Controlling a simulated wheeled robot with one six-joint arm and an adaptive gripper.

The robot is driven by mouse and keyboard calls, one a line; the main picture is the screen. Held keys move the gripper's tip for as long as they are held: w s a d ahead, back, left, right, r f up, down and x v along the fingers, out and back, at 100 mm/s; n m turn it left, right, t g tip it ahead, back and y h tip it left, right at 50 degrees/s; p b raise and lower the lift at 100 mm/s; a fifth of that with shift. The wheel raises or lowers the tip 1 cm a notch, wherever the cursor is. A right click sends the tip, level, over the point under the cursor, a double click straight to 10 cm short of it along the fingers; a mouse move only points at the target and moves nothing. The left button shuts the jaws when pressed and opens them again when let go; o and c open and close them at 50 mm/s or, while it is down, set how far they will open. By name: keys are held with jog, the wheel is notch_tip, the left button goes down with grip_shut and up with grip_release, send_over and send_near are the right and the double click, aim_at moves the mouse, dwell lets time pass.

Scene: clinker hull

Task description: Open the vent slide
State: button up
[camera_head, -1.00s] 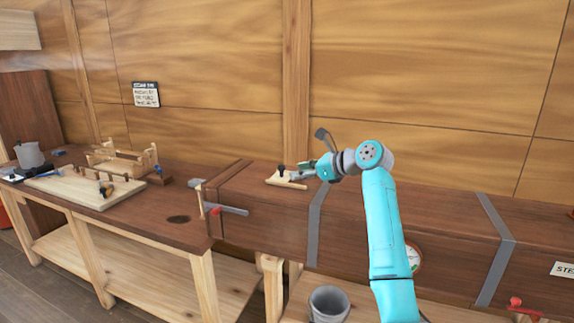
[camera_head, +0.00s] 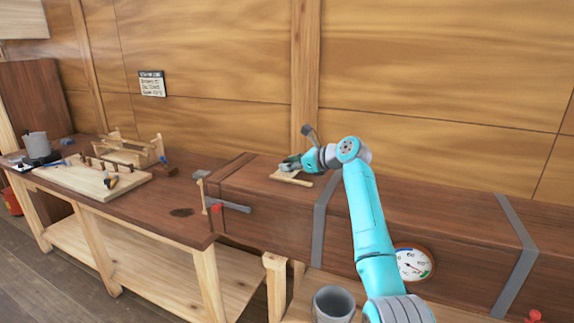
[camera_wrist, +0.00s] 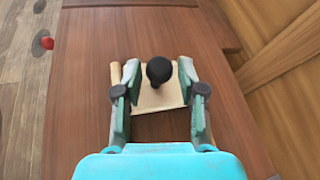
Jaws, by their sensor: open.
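The vent slide is a pale wooden plate (camera_wrist: 160,98) with a dark round knob (camera_wrist: 159,70), on top of the long brown wooden box (camera_head: 420,215). In the wrist view the knob stands between the two fingertips of my gripper (camera_wrist: 158,75), with a gap on each side. My gripper is open, with its fingers over the plate. In the head view my gripper (camera_head: 288,165) is at the plate (camera_head: 291,179) and hides the knob. A pale strip (camera_wrist: 116,76) lies along the plate's left side in the wrist view.
A workbench (camera_head: 130,220) with a pale board (camera_head: 90,180) and tools stands left of the box. A grey lever (camera_head: 232,206) and a red knob (camera_wrist: 46,43) are at the box's left end.

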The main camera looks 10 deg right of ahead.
aim_at(304, 178)
jog(key=shift+x, duration=0.85)
grip_shut()
jog(key=shift+s+d, duration=0.9)
jog(key=shift+d, duration=0.25)
jog(key=shift+s+d, duration=0.85)
jog(key=shift+d, duration=0.3)
grip_release()
jog(key=v, duration=1.2)
